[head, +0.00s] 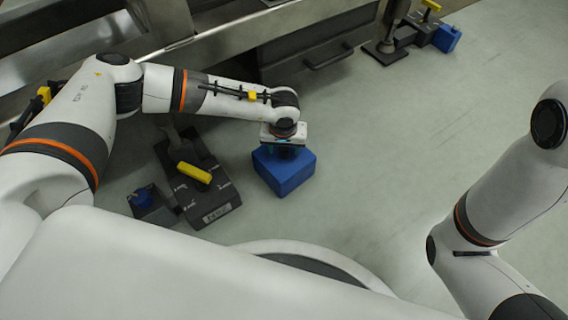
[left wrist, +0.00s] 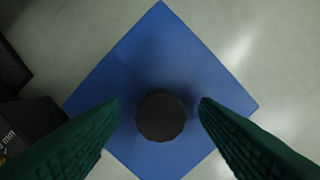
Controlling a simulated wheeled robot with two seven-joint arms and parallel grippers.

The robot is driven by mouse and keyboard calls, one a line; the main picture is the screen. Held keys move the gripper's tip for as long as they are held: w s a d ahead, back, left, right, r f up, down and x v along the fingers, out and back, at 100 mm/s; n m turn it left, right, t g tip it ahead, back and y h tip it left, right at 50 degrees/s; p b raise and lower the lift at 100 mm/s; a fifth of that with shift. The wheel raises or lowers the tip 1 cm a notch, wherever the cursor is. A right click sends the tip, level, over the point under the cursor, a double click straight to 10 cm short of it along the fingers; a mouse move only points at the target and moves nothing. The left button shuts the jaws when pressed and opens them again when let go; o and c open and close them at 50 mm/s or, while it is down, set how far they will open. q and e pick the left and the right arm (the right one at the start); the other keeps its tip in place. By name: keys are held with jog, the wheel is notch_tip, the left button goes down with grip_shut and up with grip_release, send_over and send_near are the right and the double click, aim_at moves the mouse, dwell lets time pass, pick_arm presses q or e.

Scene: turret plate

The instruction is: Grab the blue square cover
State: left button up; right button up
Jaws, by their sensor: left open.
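The blue square cover (head: 286,171) lies on the grey-green surface near the middle of the head view. In the left wrist view the blue cover (left wrist: 165,60) appears as a diamond with a dark round knob (left wrist: 160,115) on top. My left gripper (head: 286,150) is right above the cover, pointing down. In the left wrist view its green fingers (left wrist: 160,106) are open, one on each side of the knob, with a gap to it on both sides. The head view hides the knob behind the gripper. My right arm shows at the right, but its gripper is out of view.
A dark fixture (head: 205,190) with a yellow handle stands left of the cover, beside a smaller dark block with a blue knob (head: 142,197). Another blue block (head: 447,38) sits at the back right. A grey drawer cabinet (head: 318,50) stands behind. The surface right of the cover is clear.

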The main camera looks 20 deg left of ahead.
pick_arm(q)
jog(key=shift+r, duration=0.1)
grip_shut()
